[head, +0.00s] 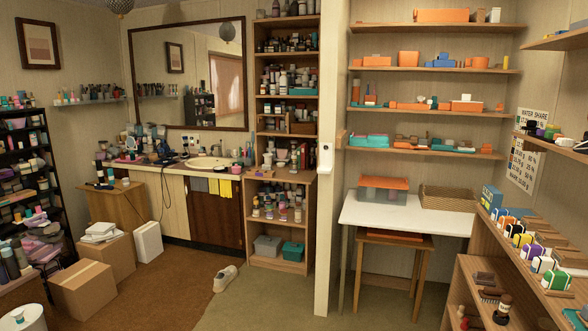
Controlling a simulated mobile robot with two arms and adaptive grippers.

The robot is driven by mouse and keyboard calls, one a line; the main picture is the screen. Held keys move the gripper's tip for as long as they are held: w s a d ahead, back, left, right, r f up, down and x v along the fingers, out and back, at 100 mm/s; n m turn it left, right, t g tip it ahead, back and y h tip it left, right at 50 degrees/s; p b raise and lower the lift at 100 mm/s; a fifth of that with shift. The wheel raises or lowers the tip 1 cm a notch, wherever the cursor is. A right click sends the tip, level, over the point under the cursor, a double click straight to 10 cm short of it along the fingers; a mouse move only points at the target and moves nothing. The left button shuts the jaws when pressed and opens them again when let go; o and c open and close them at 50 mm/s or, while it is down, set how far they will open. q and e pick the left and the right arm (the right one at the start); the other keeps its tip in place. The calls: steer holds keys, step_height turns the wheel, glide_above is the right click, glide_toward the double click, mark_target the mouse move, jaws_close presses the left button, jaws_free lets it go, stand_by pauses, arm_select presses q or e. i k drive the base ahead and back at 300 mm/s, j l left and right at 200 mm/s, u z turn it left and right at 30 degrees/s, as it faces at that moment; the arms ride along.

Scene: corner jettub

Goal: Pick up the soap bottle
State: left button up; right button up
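No single thing can be made out for certain as the soap bottle. Many small bottles show in the head view, most too small to tell apart. Some stand around the sink (209,163) on the counter, and others fill the tall wooden shelf unit (283,183) beside it. A dark bottle (503,308) stands on a low shelf at the bottom right. Neither of my grippers is in view.
Cardboard boxes (83,290) stand at the left front. A shoe (225,278) lies on the floor at centre. A white wall end (327,230) divides the room. A white table (400,216) and a wooden shelf (530,265) stand at right. The central floor is mostly clear.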

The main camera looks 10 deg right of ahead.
mark_target(294, 163)
steer(key=i+j+z, duration=0.1)
steer(key=i+z, duration=0.2)
steer(key=i, duration=0.75)
